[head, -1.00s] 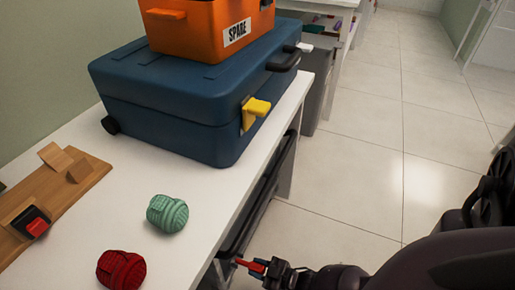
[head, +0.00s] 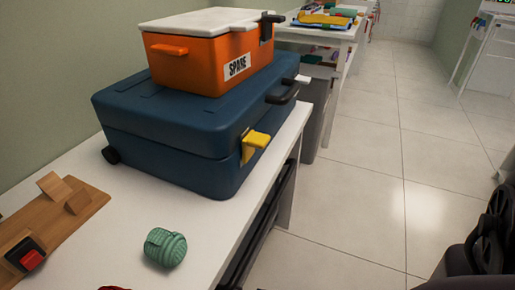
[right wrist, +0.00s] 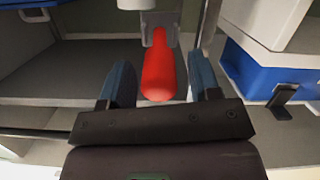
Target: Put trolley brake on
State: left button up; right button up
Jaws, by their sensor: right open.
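In the right wrist view, a red rounded lever (right wrist: 158,72) hangs from a grey metal bracket. It looks like a brake handle, but I cannot tell for sure that it belongs to the trolley. My right gripper (right wrist: 160,80) is open, with one blue-grey finger on each side of the red lever. Gaps show between the lever and both fingers. The lever's near end comes close to the dark gripper body. Neither gripper shows in the head view, and my left gripper is in no view.
A white table (head: 205,213) bears a blue case (head: 165,140) with a yellow latch, an orange SPARE box (head: 190,60), a green yarn ball (head: 165,247) and a wooden rack (head: 55,222). Open tiled floor (head: 350,200) lies right. A blue box (right wrist: 262,72) stands right of my gripper.

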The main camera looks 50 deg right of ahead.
pick_arm(q)
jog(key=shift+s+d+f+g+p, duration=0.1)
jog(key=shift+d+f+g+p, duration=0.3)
jog(key=shift+p, duration=0.65)
pick_arm(e)
jog(key=v, duration=1)
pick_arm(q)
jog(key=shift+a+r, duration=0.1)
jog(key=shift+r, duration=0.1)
pick_arm(e)
jog(key=shift+d, duration=0.1)
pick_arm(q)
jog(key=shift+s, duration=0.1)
